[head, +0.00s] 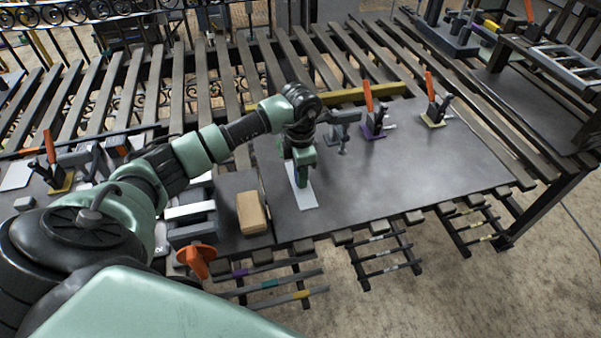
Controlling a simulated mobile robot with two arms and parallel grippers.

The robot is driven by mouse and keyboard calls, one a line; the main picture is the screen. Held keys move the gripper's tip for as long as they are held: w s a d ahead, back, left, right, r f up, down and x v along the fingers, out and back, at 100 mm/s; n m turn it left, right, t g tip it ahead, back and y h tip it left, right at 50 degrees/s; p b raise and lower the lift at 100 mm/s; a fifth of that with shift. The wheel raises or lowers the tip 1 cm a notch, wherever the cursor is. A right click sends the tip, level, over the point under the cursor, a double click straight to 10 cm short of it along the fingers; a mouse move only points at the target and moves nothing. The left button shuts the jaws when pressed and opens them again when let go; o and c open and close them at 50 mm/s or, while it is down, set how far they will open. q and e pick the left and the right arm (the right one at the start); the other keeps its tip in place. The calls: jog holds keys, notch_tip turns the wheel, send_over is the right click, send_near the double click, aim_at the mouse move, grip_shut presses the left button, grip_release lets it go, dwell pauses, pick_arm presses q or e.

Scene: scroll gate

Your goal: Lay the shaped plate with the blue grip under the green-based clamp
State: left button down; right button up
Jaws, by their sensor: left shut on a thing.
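My left gripper (300,170) reaches over the middle of the dark tabletop, pointing down. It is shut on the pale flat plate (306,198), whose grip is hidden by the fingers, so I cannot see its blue. The plate is at or just above the tabletop; I cannot tell which. Just right of my wrist stands a grey clamp (343,130), partly hidden by my arm; its base colour is not clear. Right of it are a purple-based clamp (372,127) and a yellow-based clamp (434,113), both with raised orange handles. No green base is clearly visible. My right gripper is out of view.
Another yellow-based clamp (57,180) stands at the far left. A yellow bar (350,94) lies behind the clamps. The tabletop right of the plate (420,170) is clear.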

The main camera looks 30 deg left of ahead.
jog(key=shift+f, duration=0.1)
pick_arm(q)
jog(key=c, duration=1.5)
grip_release()
jog(key=shift+f, duration=0.1)
jog(key=o, duration=0.3)
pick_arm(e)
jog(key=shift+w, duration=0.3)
pick_arm(q)
jog(key=shift+o, duration=0.2)
jog(key=shift+r, duration=0.4)
notch_tip(320, 180, up, 11)
jog(key=b, duration=0.3)
jog(key=shift+f, duration=0.2)
jog(key=shift+r, duration=0.45)
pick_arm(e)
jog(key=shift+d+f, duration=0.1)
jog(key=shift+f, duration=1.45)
